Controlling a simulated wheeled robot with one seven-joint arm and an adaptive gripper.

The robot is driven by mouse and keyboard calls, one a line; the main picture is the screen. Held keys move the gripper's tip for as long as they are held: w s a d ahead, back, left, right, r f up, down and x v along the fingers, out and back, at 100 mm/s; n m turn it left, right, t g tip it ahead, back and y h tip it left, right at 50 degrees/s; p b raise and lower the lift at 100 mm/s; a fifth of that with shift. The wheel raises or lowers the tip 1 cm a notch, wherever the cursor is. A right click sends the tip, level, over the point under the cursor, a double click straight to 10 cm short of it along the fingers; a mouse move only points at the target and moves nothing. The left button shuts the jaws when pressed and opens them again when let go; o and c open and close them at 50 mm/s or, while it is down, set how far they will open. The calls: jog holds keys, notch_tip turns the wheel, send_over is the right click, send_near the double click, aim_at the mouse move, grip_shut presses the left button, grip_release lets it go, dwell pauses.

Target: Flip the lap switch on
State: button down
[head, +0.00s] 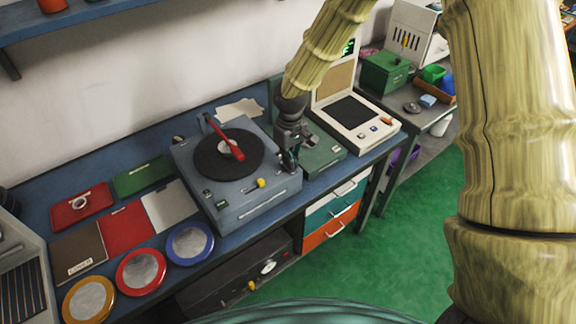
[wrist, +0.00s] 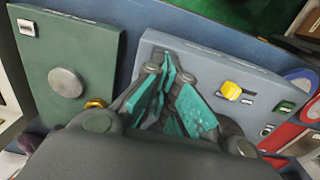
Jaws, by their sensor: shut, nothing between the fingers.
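The lap machine (head: 262,205) is a blue-grey box on the bench with a dark round plate (head: 208,165) and a red arm (head: 228,140) across it. A yellow switch (head: 261,183) sits on its near right part; it also shows in the wrist view (wrist: 231,89), right of my fingers. No lettering by it is readable. My gripper (head: 288,165) is at the machine's right edge, pointing down, shut and empty. In the wrist view my teal-padded fingers (wrist: 172,75) are together over the machine's edge, apart from the switch.
A green box (head: 322,158) stands close on the right of my gripper, with a round grey knob (wrist: 65,82). A cream device (head: 362,128) is further right. Coloured mats and round trays (head: 190,243) lie left. A dark cabinet (head: 215,285) is below the bench.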

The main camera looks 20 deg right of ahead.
jog(key=shift+f+b, duration=0.4)
jog(key=shift+f, duration=0.45)
dwell(0.6)
jog(key=shift+r, duration=0.1)
jog(key=shift+r+p, duration=2.8)
jog(key=shift+r, duration=0.65)
jog(key=shift+d, duration=0.1)
